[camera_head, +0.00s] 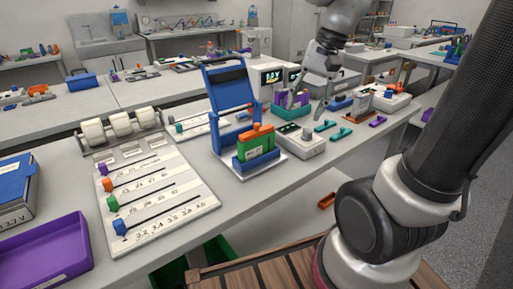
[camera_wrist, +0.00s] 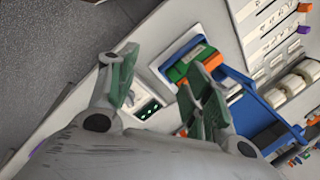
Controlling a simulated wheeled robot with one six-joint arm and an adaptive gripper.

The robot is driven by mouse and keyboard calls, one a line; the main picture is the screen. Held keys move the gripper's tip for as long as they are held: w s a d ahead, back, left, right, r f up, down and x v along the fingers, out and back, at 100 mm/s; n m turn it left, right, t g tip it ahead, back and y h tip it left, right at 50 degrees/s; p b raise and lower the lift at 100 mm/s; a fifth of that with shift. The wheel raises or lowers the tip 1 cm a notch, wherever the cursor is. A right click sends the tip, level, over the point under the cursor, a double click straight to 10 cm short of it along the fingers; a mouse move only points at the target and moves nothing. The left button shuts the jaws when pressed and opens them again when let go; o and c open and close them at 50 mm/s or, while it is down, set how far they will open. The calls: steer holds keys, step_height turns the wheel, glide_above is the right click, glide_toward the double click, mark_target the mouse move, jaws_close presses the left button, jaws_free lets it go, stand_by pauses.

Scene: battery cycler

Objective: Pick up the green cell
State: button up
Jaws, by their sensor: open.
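The green cell (camera_head: 256,145) has an orange top and stands upright in a blue holder (camera_head: 262,163) on a white base, in front of a blue raised frame (camera_head: 229,90). In the wrist view the green cell (camera_wrist: 179,72) shows beyond the fingers, partly covered by the right-hand finger. My gripper (camera_head: 308,98) is open and empty. It is above the bench, to the right of and behind the cell in the head view, apart from it. Its two spread fingers also show in the wrist view (camera_wrist: 163,75).
A white device with a dark display (camera_head: 301,139) sits right of the holder. Small teal pieces (camera_head: 341,133) lie to the right. A board with coloured sliders (camera_head: 155,192) and a purple tray (camera_head: 45,252) are on the left.

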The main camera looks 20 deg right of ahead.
mark_target(257, 139)
steer(key=w+a+f+m+g+y, duration=0.1)
steer(key=w+f+m, duration=0.1)
steer(key=w, duration=0.1)
steer(key=w+a+f+m+y, duration=0.1)
steer(key=w+a+f+m, duration=0.1)
steer(key=w, duration=0.1)
steer(key=w+a+f+m+g, duration=0.1)
steer(key=w+a+f+m, duration=0.1)
steer(key=w, duration=0.2)
steer(key=shift+a+f+m+g+y, duration=0.25)
steer(key=shift+f+m+g+y, duration=0.05)
steer(key=shift+m+y, duration=0.1)
steer(key=shift+a+f, duration=0.2)
steer(key=shift+f, duration=0.15)
steer(key=x, duration=0.7)
steer(key=shift+a+f, duration=0.15)
steer(key=shift+c, duration=0.4)
jaws_close()
